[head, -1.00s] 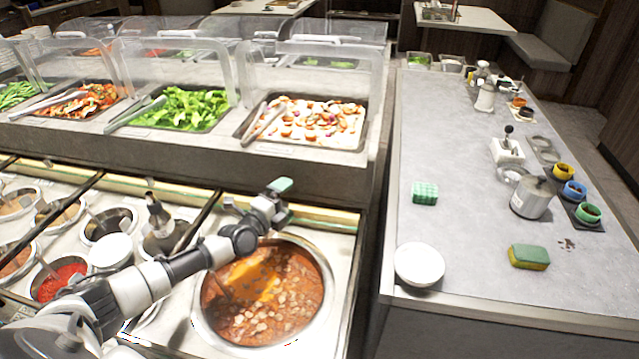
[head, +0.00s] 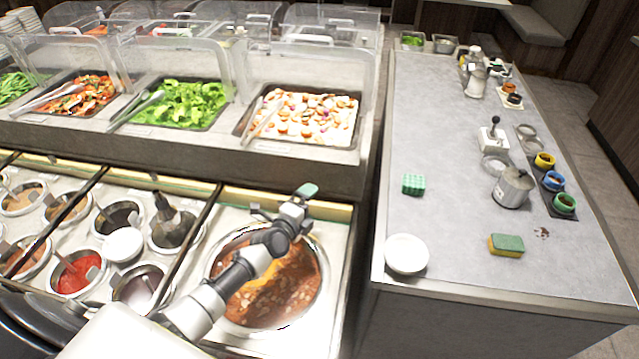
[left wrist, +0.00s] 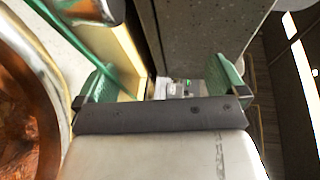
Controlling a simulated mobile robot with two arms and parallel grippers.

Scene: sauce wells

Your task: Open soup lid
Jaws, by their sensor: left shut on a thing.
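The round soup pot (head: 325,290) is set in the steel counter at the front middle. Reddish-brown soup (head: 258,308) shows inside, partly behind my left arm. I cannot make out a separate lid over it. My left gripper (head: 302,193) is above the pot's far right edge. A thin green line runs down to the left pad there, and the pot's rim (left wrist: 50,75) curves at the left. My right gripper is not in view.
Small sauce wells (head: 75,272) fill the counter left of the pot. Salad trays (head: 180,105) under clear guards stand behind. The grey side counter (head: 450,225) at right holds a white bowl (head: 406,254), a sponge (head: 506,245) and a metal pot (head: 513,188).

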